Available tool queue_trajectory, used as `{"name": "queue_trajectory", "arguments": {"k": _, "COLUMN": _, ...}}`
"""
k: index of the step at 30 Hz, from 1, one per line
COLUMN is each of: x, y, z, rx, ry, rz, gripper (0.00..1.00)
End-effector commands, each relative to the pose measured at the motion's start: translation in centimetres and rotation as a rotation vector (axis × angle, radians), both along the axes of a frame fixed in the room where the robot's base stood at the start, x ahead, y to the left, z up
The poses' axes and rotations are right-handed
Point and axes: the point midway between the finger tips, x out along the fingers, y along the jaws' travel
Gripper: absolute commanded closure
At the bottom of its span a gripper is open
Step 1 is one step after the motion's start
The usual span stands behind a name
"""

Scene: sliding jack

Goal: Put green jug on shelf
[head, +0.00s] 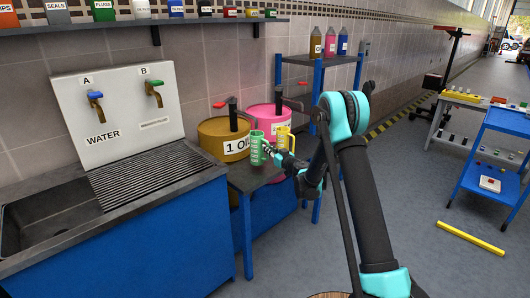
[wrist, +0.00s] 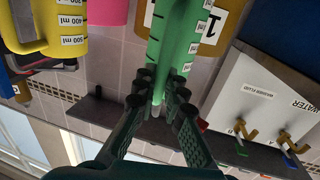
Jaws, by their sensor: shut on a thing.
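The green jug (head: 257,148) is upright in front of the drums, over the low grey stand (head: 252,178). I cannot tell whether its base touches the stand. My gripper (head: 269,149) is shut on it from the right. In the wrist view, which is upside down, the green jug (wrist: 180,38) has measuring marks and sits between my gripper's fingers (wrist: 160,95). A blue shelf rack (head: 318,60) stands behind to the right, with several bottles on its top. A long wall shelf (head: 150,22) holds several containers at upper left.
A yellow jug (head: 285,138) stands just right of the green one; it also shows in the wrist view (wrist: 42,28). The yellow oil drum (head: 212,140) and pink drum (head: 262,116) are close behind. A sink counter (head: 185,195) with two taps lies left.

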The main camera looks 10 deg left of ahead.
Motion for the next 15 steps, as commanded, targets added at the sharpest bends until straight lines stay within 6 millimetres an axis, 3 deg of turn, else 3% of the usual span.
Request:
{"name": "queue_trajectory", "arguments": {"k": 5, "x": -0.1, "y": -0.7, "z": -2.2, "rx": 0.000, "ry": 0.000, "rz": 0.003, "gripper": 1.00}}
{"name": "queue_trajectory", "arguments": {"k": 15, "x": -0.2, "y": -0.7, "z": -2.5, "rx": 0.000, "ry": 0.000, "rz": 0.003, "gripper": 1.00}}
